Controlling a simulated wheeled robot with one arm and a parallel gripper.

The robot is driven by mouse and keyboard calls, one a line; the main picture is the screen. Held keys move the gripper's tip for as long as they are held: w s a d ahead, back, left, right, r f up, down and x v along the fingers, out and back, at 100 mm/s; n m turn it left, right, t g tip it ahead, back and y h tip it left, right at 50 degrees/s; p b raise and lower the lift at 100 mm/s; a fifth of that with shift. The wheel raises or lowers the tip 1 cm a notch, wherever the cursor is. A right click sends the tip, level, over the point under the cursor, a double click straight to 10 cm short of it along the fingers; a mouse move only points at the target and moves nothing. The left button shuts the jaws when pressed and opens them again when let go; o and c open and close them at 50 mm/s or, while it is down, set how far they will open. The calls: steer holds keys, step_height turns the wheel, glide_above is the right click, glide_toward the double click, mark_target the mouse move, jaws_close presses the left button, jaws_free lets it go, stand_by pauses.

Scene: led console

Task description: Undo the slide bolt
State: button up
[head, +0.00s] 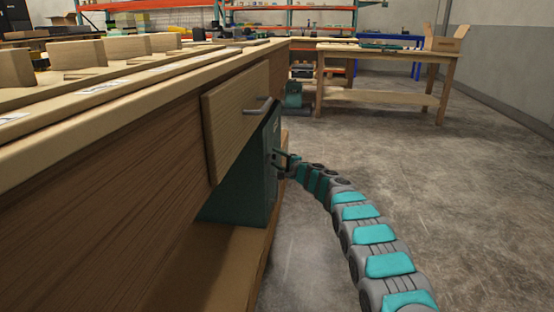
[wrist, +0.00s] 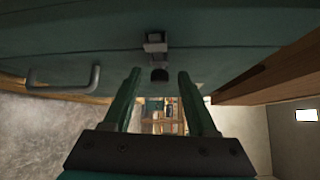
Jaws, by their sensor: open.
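The slide bolt (wrist: 155,44) is a small grey metal fitting on a dark green panel (wrist: 220,62) in the wrist view. Its dark knob (wrist: 160,75) points toward my gripper. My gripper (wrist: 159,78) is open, with one green finger on each side of the knob's line. The fingertips look close to the knob, but I cannot tell whether they touch it. In the head view my gripper (head: 284,158) is at the front of the green cabinet (head: 250,180) under the workbench. The bolt is too small to make out there.
A grey bar handle (wrist: 63,84) stands out from the green panel at left in the wrist view. A wooden panel (head: 235,120) sits beside the cabinet. The workbench top (head: 150,93) overhangs. Open concrete floor (head: 460,200) lies to the right.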

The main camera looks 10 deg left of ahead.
jaws_close()
stand_by(1.3)
